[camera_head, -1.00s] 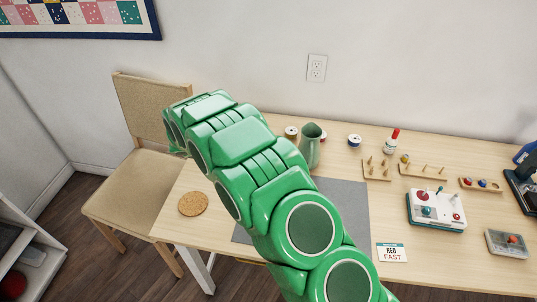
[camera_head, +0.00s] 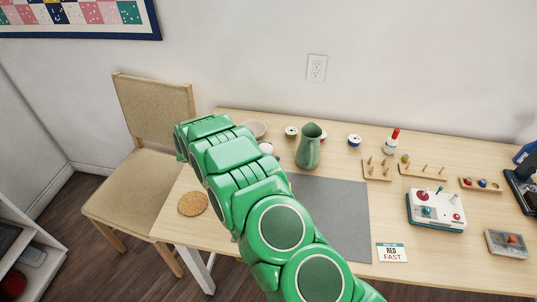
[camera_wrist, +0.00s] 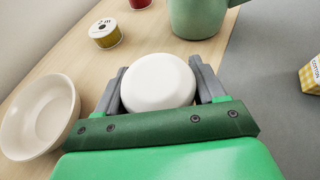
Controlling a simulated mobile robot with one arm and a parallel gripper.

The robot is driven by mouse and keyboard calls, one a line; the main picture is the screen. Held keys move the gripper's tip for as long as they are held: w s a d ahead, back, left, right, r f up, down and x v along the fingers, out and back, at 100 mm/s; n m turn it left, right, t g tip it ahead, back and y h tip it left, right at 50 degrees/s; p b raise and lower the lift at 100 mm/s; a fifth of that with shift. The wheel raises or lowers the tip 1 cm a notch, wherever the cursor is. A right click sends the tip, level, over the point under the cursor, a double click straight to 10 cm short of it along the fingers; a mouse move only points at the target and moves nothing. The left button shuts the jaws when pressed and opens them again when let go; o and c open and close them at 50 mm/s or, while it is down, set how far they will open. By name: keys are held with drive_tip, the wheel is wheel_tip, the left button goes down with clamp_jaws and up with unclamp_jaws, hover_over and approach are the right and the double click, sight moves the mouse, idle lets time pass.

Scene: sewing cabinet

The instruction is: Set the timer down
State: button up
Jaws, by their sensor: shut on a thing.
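The timer seems to be the smooth white round thing (camera_wrist: 158,82) in the wrist view. It sits between the two grey fingers of my gripper (camera_wrist: 160,88), which are shut on it. Bare wood of the table shows around it; I cannot tell whether it touches the table. In the head view a small white rounded shape (camera_head: 266,148), likely the same timer, shows past my green arm. My arm hides the gripper there.
A pale bowl (camera_wrist: 40,115) is close left of my gripper. A spool (camera_wrist: 105,32) and green pitcher (camera_wrist: 195,15) stand beyond it. A grey mat (camera_head: 335,215) and yellow-checked box (camera_wrist: 312,75) lie right. A cork coaster (camera_head: 192,203) is near the table's left edge.

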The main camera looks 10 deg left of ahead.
drive_tip(key=shift+f, duration=0.4)
drive_tip(key=o, duration=1.2)
drive_tip(key=shift+f, duration=0.1)
drive_tip(key=shift+c, duration=0.2)
drive_tip(key=v, duration=1.2)
